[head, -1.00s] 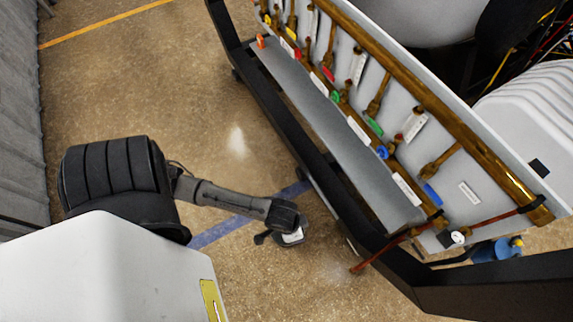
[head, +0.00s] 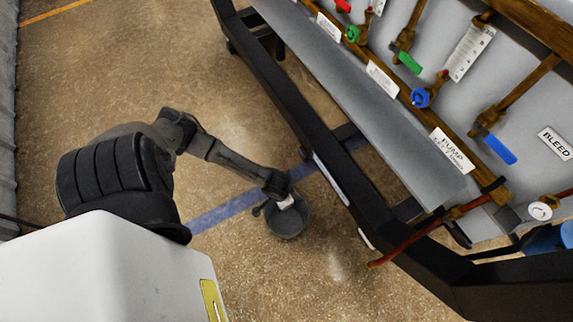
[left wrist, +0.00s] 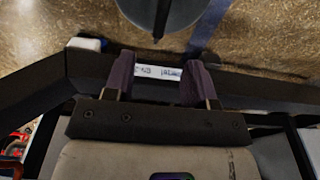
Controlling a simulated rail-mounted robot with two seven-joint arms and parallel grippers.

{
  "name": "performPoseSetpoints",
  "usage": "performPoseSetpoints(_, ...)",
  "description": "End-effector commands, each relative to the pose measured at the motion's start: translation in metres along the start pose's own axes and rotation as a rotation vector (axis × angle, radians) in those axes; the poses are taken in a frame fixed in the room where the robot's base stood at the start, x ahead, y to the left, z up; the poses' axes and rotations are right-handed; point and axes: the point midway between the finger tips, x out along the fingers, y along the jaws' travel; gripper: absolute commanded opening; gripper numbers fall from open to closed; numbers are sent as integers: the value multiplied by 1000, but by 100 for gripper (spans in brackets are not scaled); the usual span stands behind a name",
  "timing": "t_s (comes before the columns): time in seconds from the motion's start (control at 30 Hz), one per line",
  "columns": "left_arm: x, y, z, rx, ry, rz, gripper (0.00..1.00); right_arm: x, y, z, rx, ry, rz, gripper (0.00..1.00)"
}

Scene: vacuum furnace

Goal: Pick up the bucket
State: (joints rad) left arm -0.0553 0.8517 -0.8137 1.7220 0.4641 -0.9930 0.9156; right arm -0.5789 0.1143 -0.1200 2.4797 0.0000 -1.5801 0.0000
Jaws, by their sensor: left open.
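The bucket (head: 288,222) is dark grey and round, and stands on the floor beside the black frame in the head view. My left gripper (head: 281,197) is over its far rim in that view; its fingers are too small there to make out. In the left wrist view, part of the bucket (left wrist: 180,14) shows at the top edge, with a thin dark bar pointing down from it. My left gripper (left wrist: 158,66) is open there, its two dark fingers apart with nothing between them, and the bucket lies beyond the fingertips. My right gripper is not in view.
A black frame (head: 310,150) with a grey shelf and a panel of pipes and coloured valve handles (head: 497,148) stands close to the right of the bucket. A red-brown hose (head: 405,245) crosses the frame's corner. A blue floor stripe (head: 225,210) runs past the bucket; the floor left of it is open.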

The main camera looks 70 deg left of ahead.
Motion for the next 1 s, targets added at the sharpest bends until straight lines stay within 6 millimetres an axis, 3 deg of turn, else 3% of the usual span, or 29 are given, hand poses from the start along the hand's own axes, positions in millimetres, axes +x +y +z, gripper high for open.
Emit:
performPoseSetpoints(0.2, 43, -2, 1, -5, -2, -4, 51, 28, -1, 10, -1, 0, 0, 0)
performPoseSetpoints(0.4, 73, -2, 1, -4, -2, -4, 51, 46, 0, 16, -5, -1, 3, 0)
performPoseSetpoints(0.83, 90, -2, 0, -4, -1, -3, 51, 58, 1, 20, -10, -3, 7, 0)
performPoseSetpoints(1.0, 104, -3, 1, -3, -2, -3, 51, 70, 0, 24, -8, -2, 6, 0)
